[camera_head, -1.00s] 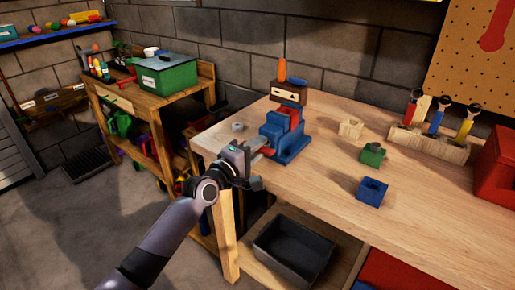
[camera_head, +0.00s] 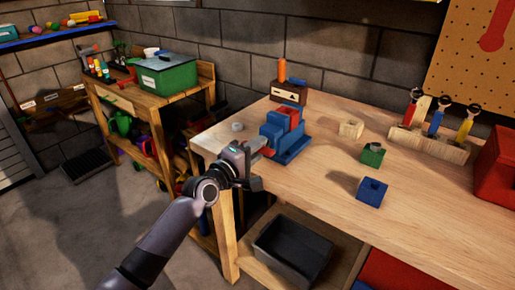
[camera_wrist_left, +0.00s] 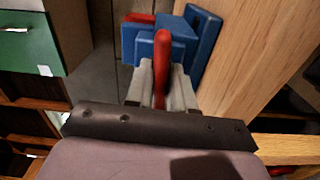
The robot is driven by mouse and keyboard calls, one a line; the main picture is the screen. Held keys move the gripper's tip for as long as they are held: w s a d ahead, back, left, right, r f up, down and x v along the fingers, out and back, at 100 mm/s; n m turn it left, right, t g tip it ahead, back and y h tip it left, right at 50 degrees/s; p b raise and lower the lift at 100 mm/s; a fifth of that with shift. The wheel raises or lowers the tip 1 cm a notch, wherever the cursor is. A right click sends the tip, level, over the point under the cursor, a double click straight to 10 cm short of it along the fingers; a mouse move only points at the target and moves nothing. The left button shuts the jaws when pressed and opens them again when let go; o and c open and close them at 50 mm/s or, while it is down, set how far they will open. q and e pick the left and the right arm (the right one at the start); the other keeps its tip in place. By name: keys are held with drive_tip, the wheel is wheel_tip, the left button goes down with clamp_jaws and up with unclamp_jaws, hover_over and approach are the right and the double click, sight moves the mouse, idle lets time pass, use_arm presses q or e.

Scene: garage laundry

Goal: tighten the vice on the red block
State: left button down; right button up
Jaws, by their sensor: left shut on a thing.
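The blue vice (camera_head: 290,148) stands at the left front edge of the wooden workbench (camera_head: 330,190). The red block (camera_head: 290,113) sits between its jaws; whether both jaws touch it is hard to tell. My left gripper (camera_head: 258,160) is at the vice's near side, at the bench edge. In the left wrist view, its fingers (camera_wrist_left: 161,90) are shut on the red vice handle (camera_wrist_left: 161,62), which runs between them. The blue vice body (camera_wrist_left: 176,38) is just beyond, with a bit of red (camera_wrist_left: 139,18) behind it. My right gripper is not in view.
A wooden block with a face and an orange peg (camera_head: 288,94) stands behind the vice. A dark bin (camera_head: 292,250) is below the bench.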

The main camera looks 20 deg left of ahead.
use_arm(q)
drive_tip(key=shift+f, duration=0.35)
drive_tip(key=c, duration=1.1)
unclamp_jaws()
drive_tip(key=shift+s+a, duration=0.1)
drive_tip(key=shift+r, duration=0.25)
drive_tip(key=shift+s, duration=0.15)
drive_tip(key=shift+v, duration=3.5)
